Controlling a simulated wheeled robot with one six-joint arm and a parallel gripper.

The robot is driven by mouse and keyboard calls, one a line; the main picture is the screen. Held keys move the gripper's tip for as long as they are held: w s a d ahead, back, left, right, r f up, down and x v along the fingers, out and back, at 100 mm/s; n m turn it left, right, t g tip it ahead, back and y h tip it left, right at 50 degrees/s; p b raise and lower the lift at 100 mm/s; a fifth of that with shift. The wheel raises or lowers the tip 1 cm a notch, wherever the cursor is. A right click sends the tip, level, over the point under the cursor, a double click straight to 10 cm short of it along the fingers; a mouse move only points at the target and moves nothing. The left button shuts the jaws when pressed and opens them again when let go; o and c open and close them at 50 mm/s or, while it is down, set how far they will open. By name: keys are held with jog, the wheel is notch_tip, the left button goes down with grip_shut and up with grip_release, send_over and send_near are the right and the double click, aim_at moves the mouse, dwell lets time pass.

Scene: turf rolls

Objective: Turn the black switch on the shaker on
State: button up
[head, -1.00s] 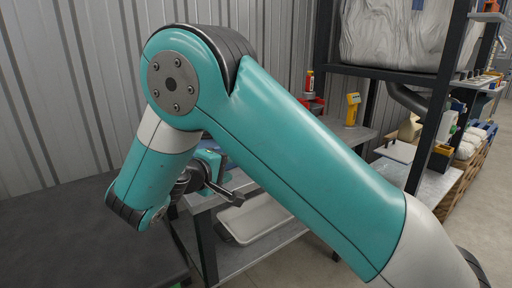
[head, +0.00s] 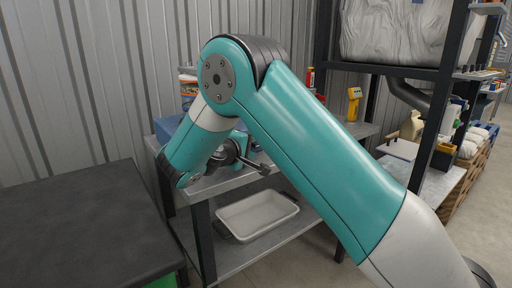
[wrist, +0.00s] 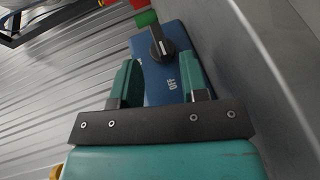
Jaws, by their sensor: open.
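The shaker is a blue box (wrist: 168,82) in the wrist view, with a black rotary switch (wrist: 162,42) on its face. The knob carries a pale mark, and white "OFF" lettering shows on the face below it. My gripper (wrist: 160,64) is open and empty. Its two green fingers stand to the left and right in front of the blue face, with the knob beyond and between their tips. I cannot tell whether they touch the box. In the head view the blue box (head: 168,128) is partly hidden behind my arm, and the switch is not visible.
A metal shelf (head: 222,192) carries a white tray (head: 257,214) on its lower level. A dark table (head: 75,215) stands at left. A yellow handheld device (head: 353,103) stands on the bench behind my arm. The corrugated wall (head: 80,80) is close behind.

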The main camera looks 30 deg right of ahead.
jog(key=shift+x, duration=2)
jog(key=c, duration=0.6)
jog(key=shift+o, duration=0.2)
jog(key=o, duration=0.6)
jog(key=shift+c, duration=0.2)
jog(key=shift+a, duration=0.15)
